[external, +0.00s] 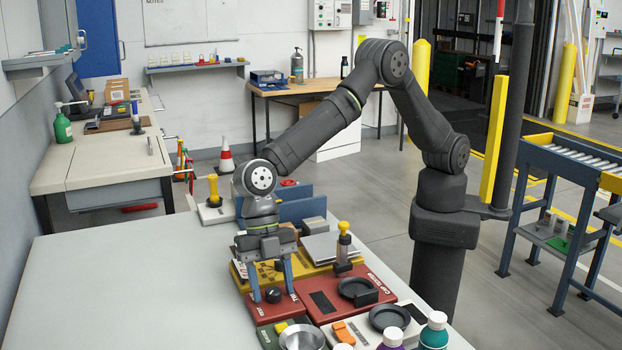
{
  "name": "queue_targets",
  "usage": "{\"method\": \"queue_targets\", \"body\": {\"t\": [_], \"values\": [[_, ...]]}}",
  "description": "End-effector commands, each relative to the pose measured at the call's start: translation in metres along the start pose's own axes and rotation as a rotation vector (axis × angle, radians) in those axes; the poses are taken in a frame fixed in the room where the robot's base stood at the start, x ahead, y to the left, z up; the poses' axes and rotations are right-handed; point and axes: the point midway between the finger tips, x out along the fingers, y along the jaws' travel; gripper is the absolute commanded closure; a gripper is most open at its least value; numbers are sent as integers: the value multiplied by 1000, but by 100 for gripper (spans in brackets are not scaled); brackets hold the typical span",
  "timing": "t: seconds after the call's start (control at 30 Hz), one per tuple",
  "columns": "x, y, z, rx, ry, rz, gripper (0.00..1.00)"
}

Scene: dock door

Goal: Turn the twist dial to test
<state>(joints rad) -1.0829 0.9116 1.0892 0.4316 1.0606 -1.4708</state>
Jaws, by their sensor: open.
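A small dark red box (262,313) with white lettering stands at the front of the table. A round black knob (273,294), which looks like the twist dial, sits on its top. The lettering and the dial's setting are too small to read. My gripper (272,296) points down with its two blue-grey fingers apart, one on each side of the knob in the picture. The fingers are open and hold nothing that I can see. I cannot tell whether they touch the knob or how high their tips are above the box.
A larger red box (323,301) with black round parts stands right of the dial box. A yellow tray (320,268) lies behind. A metal bowl (302,337) and capped bottles (433,331) stand in front. The grey table (130,290) is clear on the left.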

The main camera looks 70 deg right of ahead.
Motion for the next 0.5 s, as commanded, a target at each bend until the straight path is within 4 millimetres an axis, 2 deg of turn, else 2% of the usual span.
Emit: {"method": "queue_targets", "body": {"t": [0.17,0.37,0.4,0.5], "values": [[0,0,0,0,0,0,52],[0,0,0,0,0,0,91],[0,0,0,0,0,0,94],[-1,0,0,1,0,1,94]]}}
